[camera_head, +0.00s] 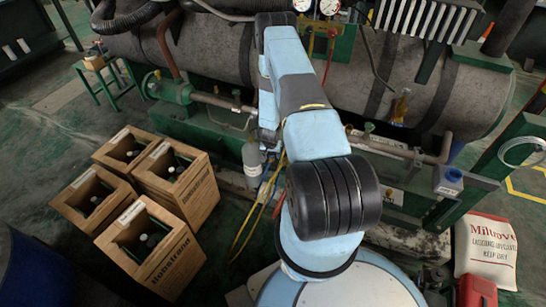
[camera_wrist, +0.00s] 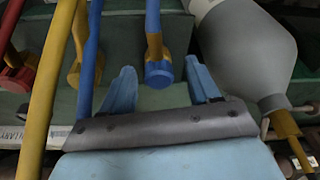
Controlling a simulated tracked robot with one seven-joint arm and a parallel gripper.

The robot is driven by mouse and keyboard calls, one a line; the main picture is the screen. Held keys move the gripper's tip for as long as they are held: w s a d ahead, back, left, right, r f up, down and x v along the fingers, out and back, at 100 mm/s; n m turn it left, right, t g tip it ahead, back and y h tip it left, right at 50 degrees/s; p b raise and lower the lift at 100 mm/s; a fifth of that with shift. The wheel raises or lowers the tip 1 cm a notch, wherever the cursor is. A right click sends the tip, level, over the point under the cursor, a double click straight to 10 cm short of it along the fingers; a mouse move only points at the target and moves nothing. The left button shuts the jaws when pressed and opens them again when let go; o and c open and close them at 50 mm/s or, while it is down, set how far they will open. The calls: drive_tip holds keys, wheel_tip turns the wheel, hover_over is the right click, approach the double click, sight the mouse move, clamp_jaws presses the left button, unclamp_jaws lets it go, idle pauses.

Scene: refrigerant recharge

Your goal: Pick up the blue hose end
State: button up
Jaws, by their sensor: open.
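The blue hose end (camera_wrist: 158,73) is a blue knurled fitting below a brass collar, on a short blue length coming from the top of the wrist view. My gripper (camera_wrist: 161,82) is open, with one pale blue finger on each side of the fitting in the picture. Neither finger appears to touch it. Whether the fitting is fully between the fingers or just beyond them is hard to tell. A blue hose (camera_wrist: 90,60) runs down just left of the left finger. In the head view my own arm hides the gripper and the hose end.
A yellow hose (camera_wrist: 48,75), a brass fitting (camera_wrist: 80,72) and a red fitting (camera_wrist: 15,75) are on the left. Wooden crates (camera_head: 175,185) stand left; a white sack (camera_head: 486,250) lies right.

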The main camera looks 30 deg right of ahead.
drive_tip(key=shift+w+f, duration=0.1)
drive_tip(key=shift+f, duration=0.2)
drive_tip(key=c, duration=1.1)
